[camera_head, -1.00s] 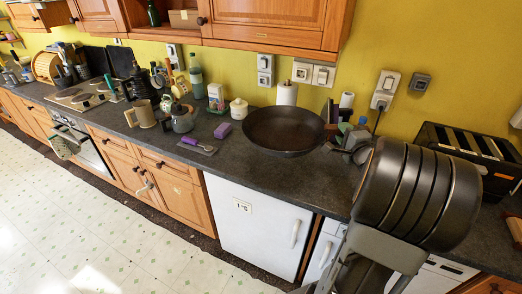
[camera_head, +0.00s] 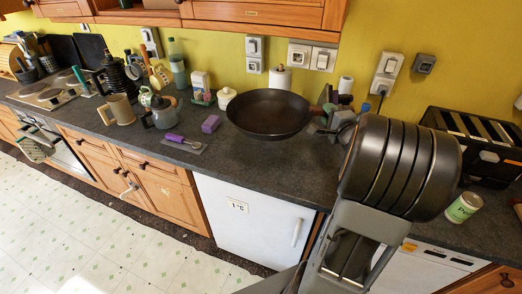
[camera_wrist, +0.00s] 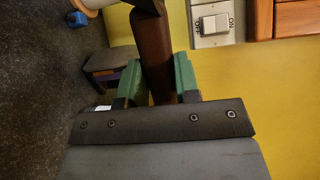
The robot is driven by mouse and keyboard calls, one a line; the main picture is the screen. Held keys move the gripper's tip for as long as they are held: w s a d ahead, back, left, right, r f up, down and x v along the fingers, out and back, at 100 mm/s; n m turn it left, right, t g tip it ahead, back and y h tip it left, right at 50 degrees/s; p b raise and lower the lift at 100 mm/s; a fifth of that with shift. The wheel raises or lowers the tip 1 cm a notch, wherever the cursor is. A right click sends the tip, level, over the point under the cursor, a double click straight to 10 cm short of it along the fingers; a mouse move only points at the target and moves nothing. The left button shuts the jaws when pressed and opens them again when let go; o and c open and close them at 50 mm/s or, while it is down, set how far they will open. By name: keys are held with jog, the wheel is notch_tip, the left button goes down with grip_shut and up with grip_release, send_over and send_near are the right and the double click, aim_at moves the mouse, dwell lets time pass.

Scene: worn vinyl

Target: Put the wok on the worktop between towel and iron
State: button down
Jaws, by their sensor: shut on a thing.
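The wok (camera_head: 268,113), a wide dark pan, is over the back of the dark worktop (camera_head: 262,165), left of my arm. I cannot tell whether its base touches the surface. My gripper (camera_head: 331,110) is shut on the wok's brown handle at its right. A white paper roll (camera_head: 282,80), perhaps the towel, stands behind the wok. I cannot pick out an iron for certain.
A white lidded jar (camera_head: 227,98), purple sponge (camera_head: 211,124) and purple-handled tool (camera_head: 183,142) lie left of the wok. A grey kettle-like pot (camera_head: 161,113) is further left. A black toaster (camera_head: 470,145) and green can (camera_head: 463,207) stand right. Worktop in front of the wok is clear.

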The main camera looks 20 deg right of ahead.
notch_tip(320, 180, down, 7)
jog(key=b, duration=0.6)
jog(key=shift+w+d+f, duration=0.45)
jog(key=shift+w+f, duration=1.3)
jog(key=shift+w, duration=0.55)
jog(key=shift+w+d+f, duration=0.45)
jog(key=shift+w+f, duration=1.3)
jog(key=shift+w, duration=0.55)
jog(key=shift+w+d+f, duration=0.45)
jog(key=shift+w+f, duration=1.3)
jog(key=shift+w, duration=0.55)
jog(key=shift+f, duration=1.35)
jog(key=c, duration=1.3)
grip_release()
jog(key=shift+f+b, duration=0.25)
jog(key=shift+b, duration=0.1)
jog(key=o, duration=0.5)
jog(key=shift+c, duration=0.2)
jog(key=shift+r, duration=0.1)
